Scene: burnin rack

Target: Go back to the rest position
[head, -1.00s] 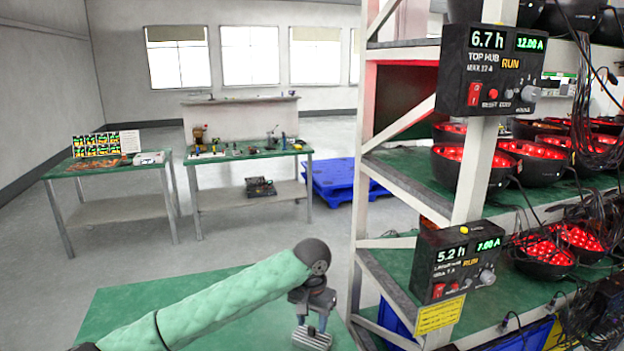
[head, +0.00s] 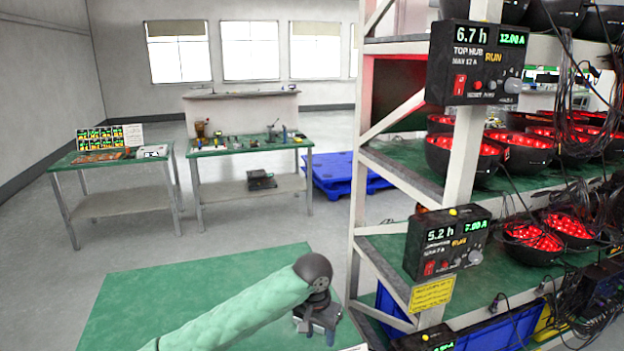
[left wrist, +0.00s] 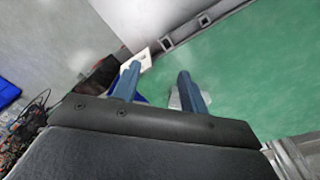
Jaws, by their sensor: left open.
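My left arm comes in from the bottom left of the head view in a green sleeve. My left gripper (head: 318,332) hangs at its end, low in the picture, over the edge of the green floor mat (head: 140,305) and left of the rack. In the left wrist view its two blue fingers (left wrist: 158,88) stand apart with nothing between them. Green surface shows beyond them. My right gripper is not in view.
The rack (head: 357,200) stands close on the right, with red-lit bowls (head: 465,152), hanging cables and control boxes (head: 447,243). Two benches (head: 120,158) (head: 250,148) and a blue pallet (head: 340,175) stand farther back. Open floor lies between the benches and the mat.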

